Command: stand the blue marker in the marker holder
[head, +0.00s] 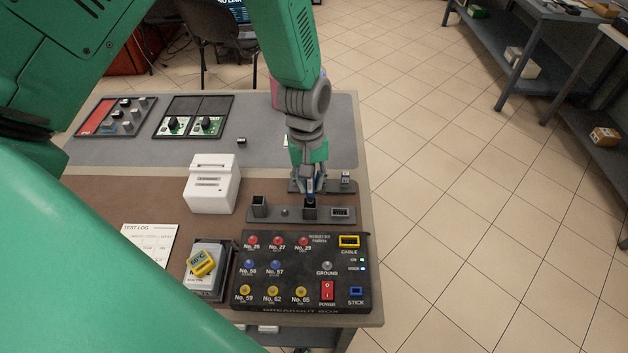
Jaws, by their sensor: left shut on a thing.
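My left gripper (310,184) points down over the far side of the grey rack strip near the table's right edge. It is shut on a slim dark-blue thing that looks like the blue marker (310,197). The marker looks roughly upright, at a black square socket on the strip, which looks like the marker holder (310,210). I cannot tell whether its lower end is inside the socket or just above it. The fingers hide most of the marker. My right gripper is not in view.
A black breakout box (318,297) stands in front of the strip. Another black socket (259,206) is at the strip's left end. A white block (212,185), a grey unit with a yellow knob (205,266) and a test log sheet (149,245) lie left. The table's right edge is close.

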